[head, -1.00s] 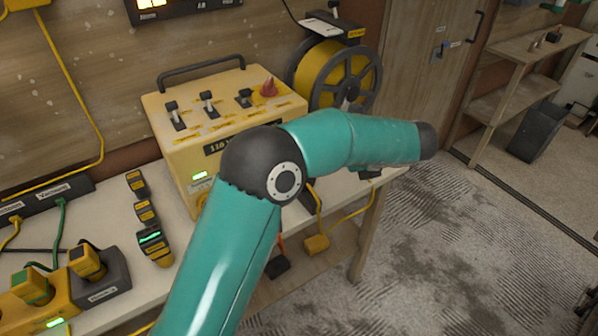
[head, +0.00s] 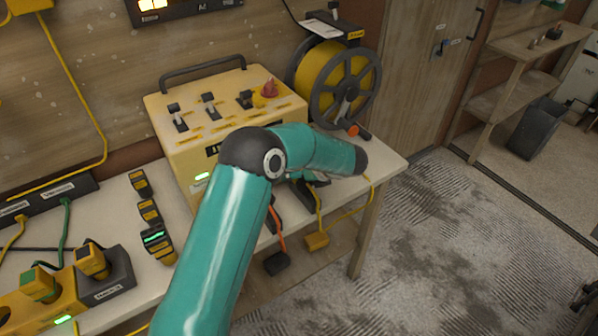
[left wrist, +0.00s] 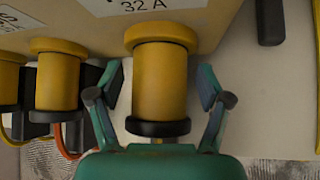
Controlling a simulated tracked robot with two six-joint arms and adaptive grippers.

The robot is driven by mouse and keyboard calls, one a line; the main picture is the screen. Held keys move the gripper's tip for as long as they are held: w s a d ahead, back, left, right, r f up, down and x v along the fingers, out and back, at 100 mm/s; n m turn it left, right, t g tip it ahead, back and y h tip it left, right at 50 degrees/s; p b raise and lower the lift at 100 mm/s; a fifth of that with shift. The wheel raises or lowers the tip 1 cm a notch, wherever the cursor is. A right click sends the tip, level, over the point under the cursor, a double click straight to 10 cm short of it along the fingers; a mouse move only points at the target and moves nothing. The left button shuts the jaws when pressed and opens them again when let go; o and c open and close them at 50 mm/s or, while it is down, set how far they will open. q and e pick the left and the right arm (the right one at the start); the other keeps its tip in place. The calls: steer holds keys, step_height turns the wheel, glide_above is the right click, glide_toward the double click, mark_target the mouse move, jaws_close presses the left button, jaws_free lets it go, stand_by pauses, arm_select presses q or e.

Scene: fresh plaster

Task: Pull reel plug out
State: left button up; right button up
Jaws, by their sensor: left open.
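In the left wrist view a fat yellow plug (left wrist: 160,82) with a black collar sits in the front of the yellow power box, under a "32 A" label (left wrist: 135,5). My left gripper (left wrist: 161,72) is open, with one finger on each side of this plug and a gap visible on both sides. Two more yellow plugs (left wrist: 58,75) stand to its left. In the head view my teal left arm covers the box's front, so the plug and fingers are mostly hidden. The yellow cable reel (head: 330,82) stands at the bench's back right. My right gripper is not in view.
The yellow power box (head: 170,140) has switches and a red knob (head: 268,90) on top. Cables and a yellow connector (head: 317,241) hang at the bench front. Handheld devices (head: 150,212) and a charger (head: 105,280) lie left.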

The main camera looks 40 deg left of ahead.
mark_target(307, 184)
arm_select(q)
steer(key=shift+a+f, duration=0.1)
jaws_close()
steer(key=shift+s+d+b, duration=0.15)
steer(key=shift+s+d, duration=0.15)
steer(key=shift+d, duration=0.45)
steer(key=shift+s+d+b, duration=0.1)
steer(key=shift+s+d, duration=0.2)
steer(key=shift+d, duration=0.45)
steer(key=shift+s+d+b, duration=0.15)
steer(key=shift+s+d, duration=0.15)
steer(key=shift+d, duration=0.45)
steer(key=shift+c, duration=0.2)
jaws_free()
steer(key=shift+d, duration=0.1)
steer(key=shift+o, duration=0.2)
